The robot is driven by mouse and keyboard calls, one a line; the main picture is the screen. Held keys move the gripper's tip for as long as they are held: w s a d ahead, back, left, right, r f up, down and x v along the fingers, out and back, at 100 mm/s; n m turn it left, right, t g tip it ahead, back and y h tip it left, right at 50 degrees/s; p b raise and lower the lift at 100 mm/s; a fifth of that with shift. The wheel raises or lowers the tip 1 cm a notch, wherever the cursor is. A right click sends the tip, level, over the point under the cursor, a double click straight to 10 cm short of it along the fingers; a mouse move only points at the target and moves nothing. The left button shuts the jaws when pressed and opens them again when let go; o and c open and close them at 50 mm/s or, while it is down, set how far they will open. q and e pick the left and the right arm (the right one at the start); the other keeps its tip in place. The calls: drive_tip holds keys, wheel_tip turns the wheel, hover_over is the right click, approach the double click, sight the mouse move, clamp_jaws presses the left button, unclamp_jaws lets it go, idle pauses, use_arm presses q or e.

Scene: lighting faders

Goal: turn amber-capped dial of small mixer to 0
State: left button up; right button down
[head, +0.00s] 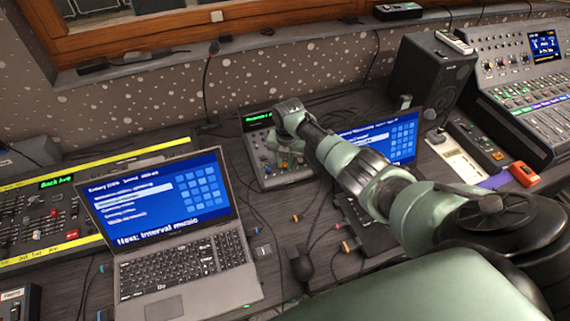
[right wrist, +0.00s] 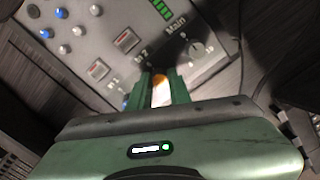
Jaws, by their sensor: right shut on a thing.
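The small mixer (head: 256,170) stands at the middle back of the desk, partly behind my right arm. Its grey panel (right wrist: 110,58) fills the upper part of the right wrist view, with blue and white knobs, square buttons and a green level meter. The amber-capped dial (right wrist: 161,90) shows as an orange and pale cap between the fingers of my right gripper (right wrist: 161,88). The gripper is shut on it; it also shows over the mixer in the head view (head: 288,160). The fingers hide the dial's scale and pointer, so its reading cannot be told. My left gripper is not in view.
An open laptop (head: 180,262) stands left of the mixer, and a second laptop (head: 403,140) is partly behind my right arm. A black speaker (head: 432,80) and a large mixing desk (head: 520,85) stand at the right. Cables and a gooseneck microphone (head: 207,85) are near the mixer.

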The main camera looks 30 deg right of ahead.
sight(286, 166)
drive_tip(key=n+b, duration=0.2)
drive_tip(key=n, duration=0.4)
drive_tip(key=shift+b, duration=0.3)
drive_tip(key=shift+r, duration=0.1)
idle(0.3)
drive_tip(key=c, duration=1.3)
unclamp_jaws()
drive_tip(key=r, duration=0.7)
drive_tip(key=shift+s+a+r+b, duration=0.1)
drive_tip(key=shift+s+r+b, duration=0.3)
